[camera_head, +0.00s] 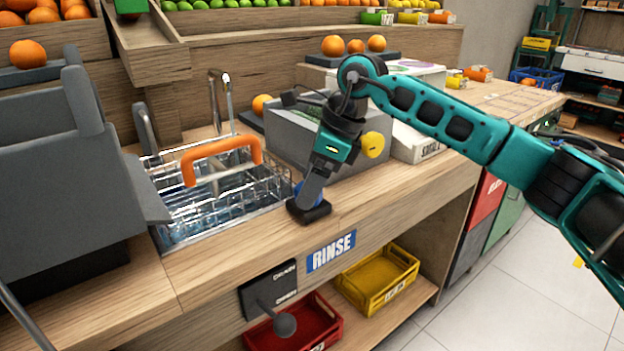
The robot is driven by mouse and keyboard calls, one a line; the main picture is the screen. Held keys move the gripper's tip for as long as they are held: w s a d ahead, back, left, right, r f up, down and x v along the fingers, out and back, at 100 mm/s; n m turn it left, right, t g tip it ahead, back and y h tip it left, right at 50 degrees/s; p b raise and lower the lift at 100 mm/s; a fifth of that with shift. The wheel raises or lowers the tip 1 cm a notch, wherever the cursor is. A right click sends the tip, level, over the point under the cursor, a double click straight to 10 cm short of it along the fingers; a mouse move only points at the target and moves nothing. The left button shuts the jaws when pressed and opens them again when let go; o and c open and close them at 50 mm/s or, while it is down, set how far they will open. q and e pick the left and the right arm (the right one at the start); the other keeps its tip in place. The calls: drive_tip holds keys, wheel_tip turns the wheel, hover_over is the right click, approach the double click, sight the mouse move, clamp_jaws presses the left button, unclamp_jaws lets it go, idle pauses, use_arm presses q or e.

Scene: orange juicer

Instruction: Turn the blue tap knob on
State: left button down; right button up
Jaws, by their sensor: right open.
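The blue tap knob (298,187) is at the right edge of the sink, on the wooden counter. Only a small blue part of it shows, because my right gripper (309,207) is in front of it. The right gripper points down, with its dark fingertips low over the counter at the knob. It is open; whether it touches the knob cannot be told. A metal faucet (214,95) stands behind the sink (166,240). My left gripper is not in view.
A wire basket with an orange handle (222,158) sits in the sink. A grey box (285,135) stands behind my right gripper. A drain lever (284,324) and a RINSE sign (331,251) are on the counter front. Bare counter (390,190) lies right of the gripper.

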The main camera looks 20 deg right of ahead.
drive_tip(key=p+v, duration=0.2)
drive_tip(key=v, duration=1.1)
drive_tip(key=shift+f, duration=0.1)
